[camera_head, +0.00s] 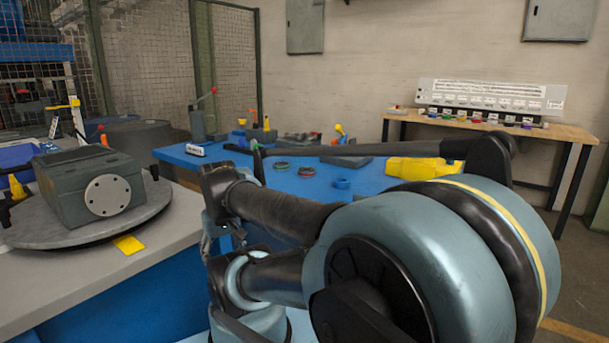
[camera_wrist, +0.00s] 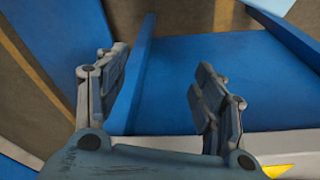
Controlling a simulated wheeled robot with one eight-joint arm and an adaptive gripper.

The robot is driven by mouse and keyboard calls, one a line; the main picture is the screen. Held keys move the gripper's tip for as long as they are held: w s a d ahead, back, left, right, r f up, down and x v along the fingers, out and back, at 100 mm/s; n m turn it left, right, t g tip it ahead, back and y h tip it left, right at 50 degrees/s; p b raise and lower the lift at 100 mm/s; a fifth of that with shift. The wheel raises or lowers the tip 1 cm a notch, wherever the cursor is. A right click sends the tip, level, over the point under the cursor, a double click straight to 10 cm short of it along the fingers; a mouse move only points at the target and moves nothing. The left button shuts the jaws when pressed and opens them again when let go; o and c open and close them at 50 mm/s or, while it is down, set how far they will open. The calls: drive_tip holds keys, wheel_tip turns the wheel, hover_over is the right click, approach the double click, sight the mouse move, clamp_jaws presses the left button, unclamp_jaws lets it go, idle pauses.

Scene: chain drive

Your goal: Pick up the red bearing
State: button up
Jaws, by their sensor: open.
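A small round ring with a red rim, which looks like the red bearing (camera_head: 306,171), lies flat on the blue table (camera_head: 220,156) at the back. A green-rimmed ring (camera_head: 281,165) lies just left of it and a blue ring (camera_head: 342,183) to its right. My gripper (camera_wrist: 161,72) shows in the wrist view with its two fingers spread wide and nothing between them. No bearing shows in the wrist view, only blue surfaces and floor beyond the fingers. In the head view I cannot make out the fingers; my arm fills the lower right.
A grey housing (camera_head: 92,187) stands on a round plate on the left bench, with a yellow tag (camera_head: 128,244) at the bench edge. A yellow object (camera_head: 408,168) lies right on the blue table. A wooden table (camera_head: 570,133) with a labelled rack (camera_head: 490,97) stands against the wall.

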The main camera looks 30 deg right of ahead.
drive_tip(key=shift+o, duration=0.6)
drive_tip(key=w+d+r, duration=0.6)
drive_tip(key=w+r, duration=0.3)
drive_tip(key=r, duration=0.2)
drive_tip(key=shift+d+r+n+g, duration=0.2)
drive_tip(key=shift+r+n+g, duration=0.1)
drive_tip(key=shift+r+n, duration=0.1)
drive_tip(key=w+d+r+n, duration=0.1)
drive_tip(key=w+d+r, duration=0.35)
drive_tip(key=d, duration=0.25)
drive_tip(key=w+d+r+g, duration=0.1)
drive_tip(key=w+d+r, duration=0.35)
drive_tip(key=d, duration=0.25)
drive_tip(key=w+d+r+n, duration=0.1)
drive_tip(key=w+d+r, duration=0.35)
drive_tip(key=d, duration=0.25)
drive_tip(key=w+d+r+n, duration=0.1)
drive_tip(key=d+r, duration=0.2)
drive_tip(key=d, duration=1.1)
drive_tip(key=shift+g, duration=0.3)
drive_tip(key=f, duration=1.1)
drive_tip(key=shift+a+f, duration=0.25)
drive_tip(key=shift+s+f, duration=0.15)
drive_tip(key=shift+f, duration=1.25)
drive_tip(key=shift+s+f, duration=0.1)
drive_tip(key=shift+f, duration=1.3)
drive_tip(key=c, duration=1.4)
